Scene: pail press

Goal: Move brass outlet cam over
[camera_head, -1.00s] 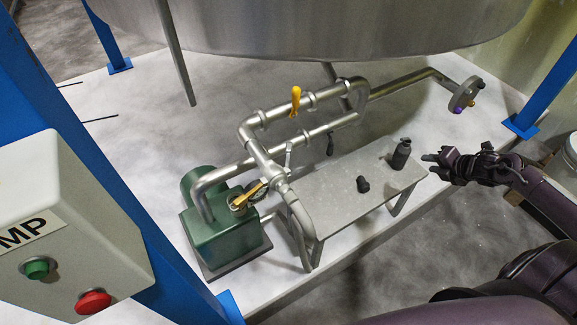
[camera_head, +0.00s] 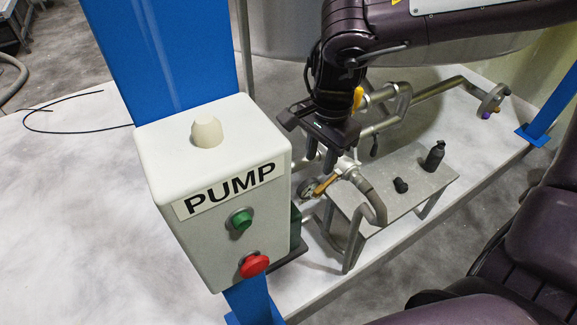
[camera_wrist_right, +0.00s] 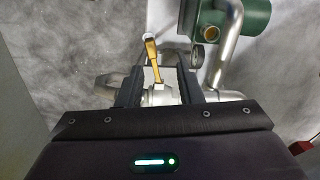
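The brass outlet cam (camera_head: 325,186) is a gold lever on the pipe fitting at the left end of the small bench. In the right wrist view the brass lever (camera_wrist_right: 152,58) has a pale, squared tip and rises from a light metal fitting (camera_wrist_right: 160,97). My right gripper (camera_head: 322,150) hangs fingers down just above this pipework. In the right wrist view its fingers (camera_wrist_right: 159,88) are apart, with the lever seen between them; I cannot tell whether either finger touches it. My left gripper is not in view.
A PUMP box (camera_head: 215,190) with green and red buttons on a blue post stands at the left front. A yellow lever (camera_head: 357,97) is on the upper pipe. A dark bottle (camera_head: 435,156) and a small black part (camera_head: 400,185) stand on the bench (camera_head: 425,190). The green pump (camera_wrist_right: 252,14) is close by.

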